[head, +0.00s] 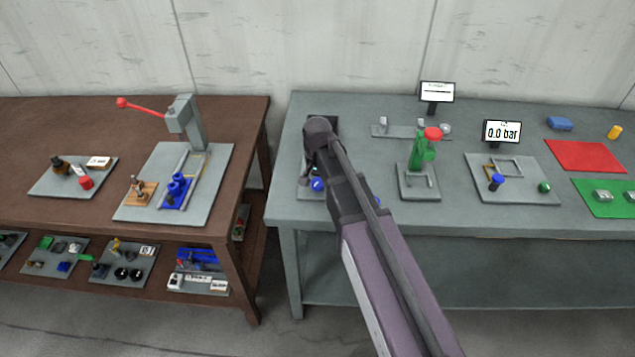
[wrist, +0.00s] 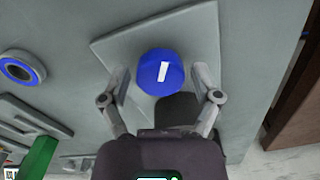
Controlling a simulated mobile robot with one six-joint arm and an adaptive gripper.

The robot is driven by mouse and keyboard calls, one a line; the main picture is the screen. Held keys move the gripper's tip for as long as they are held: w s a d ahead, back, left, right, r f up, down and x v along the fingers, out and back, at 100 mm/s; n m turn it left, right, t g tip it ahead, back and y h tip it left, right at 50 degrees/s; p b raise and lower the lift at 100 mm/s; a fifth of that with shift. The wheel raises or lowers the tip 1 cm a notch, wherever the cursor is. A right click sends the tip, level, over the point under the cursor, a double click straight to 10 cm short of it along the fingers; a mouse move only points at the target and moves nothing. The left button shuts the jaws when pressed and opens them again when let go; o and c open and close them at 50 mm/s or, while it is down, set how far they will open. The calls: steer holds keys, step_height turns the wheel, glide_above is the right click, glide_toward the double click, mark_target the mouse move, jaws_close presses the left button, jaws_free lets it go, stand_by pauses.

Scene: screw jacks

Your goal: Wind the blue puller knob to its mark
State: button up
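The blue puller knob (wrist: 160,72) is round, with a white bar mark on its top face, and sits over a grey base plate (wrist: 115,48) in the wrist view. A small blue part with white, apparently the same knob (head: 317,184), shows left of my arm in the head view. My gripper (wrist: 161,79) is open, with one finger on each side of the knob and a visible gap on both sides. Below the knob a dark shape hides part of the plate. In the head view my arm hides much of the puller, and the fingers are not clear.
A green press with a red knob (head: 422,150) stands right of my arm. A display reading 0.0 bar (head: 501,131) and another sign (head: 437,92) stand behind. The brown bench (head: 100,120) is left, across a gap. A blue ring (wrist: 22,70) lies left in the wrist view.

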steer(key=c, duration=0.6)
steer(key=shift+n, duration=0.3)
steer(key=shift+s+d+n, duration=0.1)
steer(key=shift+n, duration=2)
steer(key=o, duration=1.1)
steer(key=shift+m, duration=0.4)
